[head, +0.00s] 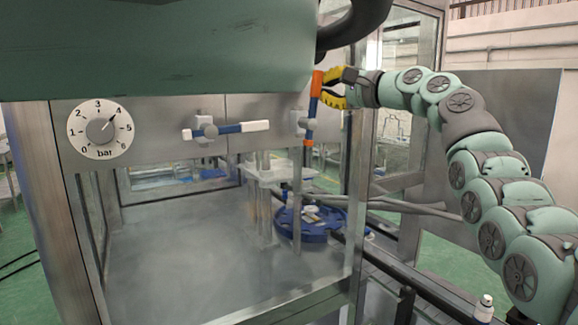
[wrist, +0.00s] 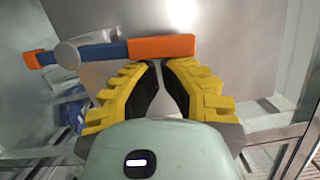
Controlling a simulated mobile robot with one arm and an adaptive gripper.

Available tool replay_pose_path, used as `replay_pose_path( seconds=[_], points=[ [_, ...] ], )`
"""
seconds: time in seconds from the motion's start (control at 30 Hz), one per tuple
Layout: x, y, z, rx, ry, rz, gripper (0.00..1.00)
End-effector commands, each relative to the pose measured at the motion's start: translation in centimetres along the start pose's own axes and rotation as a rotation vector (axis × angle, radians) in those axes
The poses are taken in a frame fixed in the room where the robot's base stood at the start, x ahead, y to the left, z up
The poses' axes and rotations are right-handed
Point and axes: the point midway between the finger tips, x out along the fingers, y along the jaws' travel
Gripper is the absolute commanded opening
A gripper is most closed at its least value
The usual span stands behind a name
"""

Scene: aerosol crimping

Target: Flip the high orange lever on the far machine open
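The lever on the far machine has an orange handle (head: 316,84), a blue middle and an orange lower end. It stands nearly upright on the panel in the head view. In the wrist view the orange handle (wrist: 165,47) lies across the top, with the blue part to its left. My gripper (head: 325,88) has yellow fingers and is at the handle from the right. In the wrist view my gripper (wrist: 161,64) shows a narrow gap between its fingertips, just below the handle. The fingers are partly open and empty. Contact with the handle cannot be told.
A blue round turntable (head: 304,222) sits inside the frame below. A metal post (head: 358,165) stands close to my arm.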

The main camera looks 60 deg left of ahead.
Motion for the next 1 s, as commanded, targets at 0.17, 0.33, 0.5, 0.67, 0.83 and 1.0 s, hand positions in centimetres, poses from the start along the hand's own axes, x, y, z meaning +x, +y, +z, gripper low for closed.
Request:
replay_pose_path(
  seconds=[0.17, 0.33, 0.5, 0.67, 0.83, 1.0],
  points=[
    [0.27, -0.16, 0.79, -0.077, -0.005, 0.021, 0.00],
    [0.34, -0.22, 1.06, -0.114, -0.004, 0.032, 0.00],
    [0.37, -0.26, 1.16, -0.128, -0.005, 0.035, 0.00],
    [0.36, -0.27, 1.15, -0.129, -0.004, 0.035, 0.00],
    [0.35, -0.28, 1.13, -0.128, -0.004, 0.035, 0.00],
    [0.21, -0.39, 0.99, -0.127, -0.002, 0.035, 0.00]
  ],
)
